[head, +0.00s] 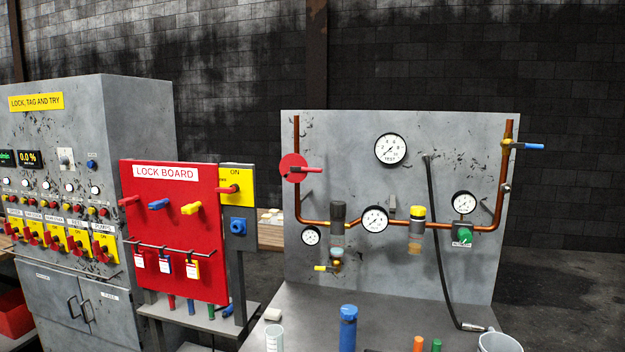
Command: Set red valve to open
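The red valve (308,170) is on the left vertical copper pipe (297,205) of the grey panel. Its red lever points to the right, roughly horizontal and across the pipe. A round red disc (289,162) sits around the pipe at the same height, just left of the lever. Neither of my grippers shows in the head view.
The grey panel (345,150) carries gauges, a blue-handled valve (530,146) and a green knob (464,236). A grey table (310,305) in front holds a blue bottle (348,325) and a white cup (500,342). A red lock board (180,225) stands left, beside a control cabinet (140,115).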

